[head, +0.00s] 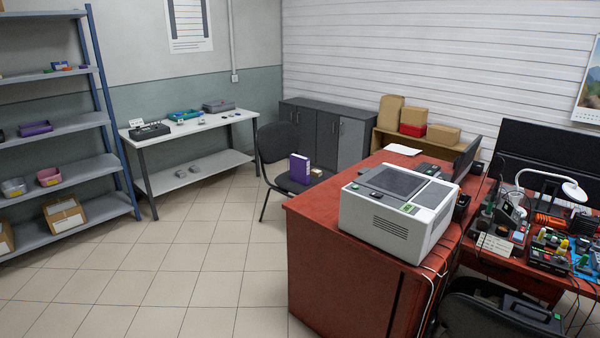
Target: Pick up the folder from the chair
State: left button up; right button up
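A purple folder (300,169) with a white side stands upright on the seat of a black chair (272,150). The chair is in the middle distance, behind the red desk's far left corner. The desk hides part of the chair's seat and legs. A small dark item with a green spot (316,173) lies on the seat beside the folder. Neither of my grippers shows in the head view.
A red desk (345,262) with a white machine (397,209) stands right of centre. A white table (190,126) and blue-grey shelves (75,174) are at the left. Grey cabinets (327,138) stand behind the chair. The tiled floor (185,258) is clear at left and centre.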

aim_at(299, 164)
jog(key=i+u, duration=0.5)
jog(key=i, duration=0.3)
jog(key=i+u, duration=0.2)
jog(key=i, duration=0.3)
jog(key=i+u, duration=0.25)
jog(key=i, duration=0.2)
jog(key=i+l+u, duration=0.2)
jog(key=i, duration=0.3)
jog(key=i+j+u, duration=0.15)
jog(key=i, duration=1.5)
jog(key=i+l+z, duration=0.2)
jog(key=i+z, duration=0.25)
jog(key=i+l+z, duration=0.1)
jog(key=i+z, duration=0.2)
jog(key=z, duration=0.15)
jog(key=i+j+z, duration=0.1)
jog(key=i+z, duration=0.35)
jog(key=i+j+z, duration=0.2)
jog(key=z, duration=0.2)
jog(key=i, duration=0.1)
